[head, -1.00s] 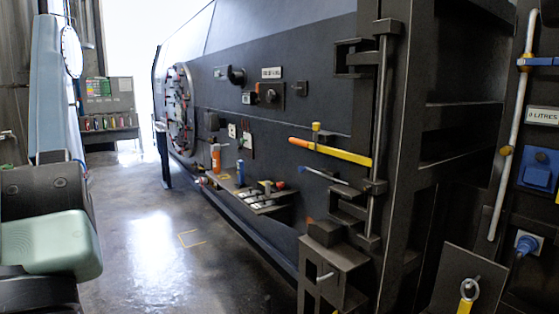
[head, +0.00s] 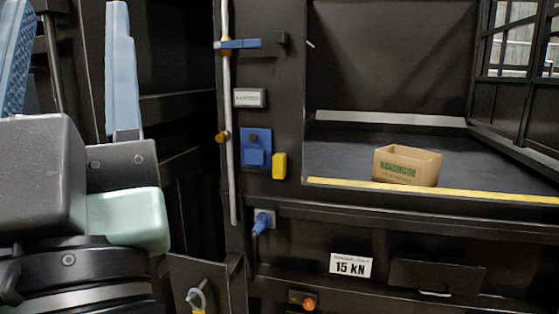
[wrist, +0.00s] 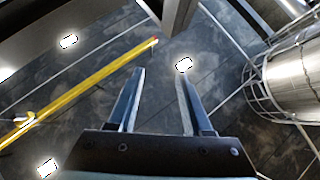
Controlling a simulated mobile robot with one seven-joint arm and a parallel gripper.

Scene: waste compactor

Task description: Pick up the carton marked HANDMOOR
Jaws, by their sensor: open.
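The carton marked HANDMOOR (head: 407,167) is a small brown open-topped box with green print on its front. In the head view it stands upright inside the compactor opening, on the dark floor close behind the yellow-edged sill.
The opening has a yellow sill (head: 440,191) and a barred side gate (head: 520,85) at right. A vertical rod (head: 228,120), a blue box (head: 256,152) and a yellow block (head: 280,166) flank its left side. A 15 kN sign (head: 351,266) hangs below.

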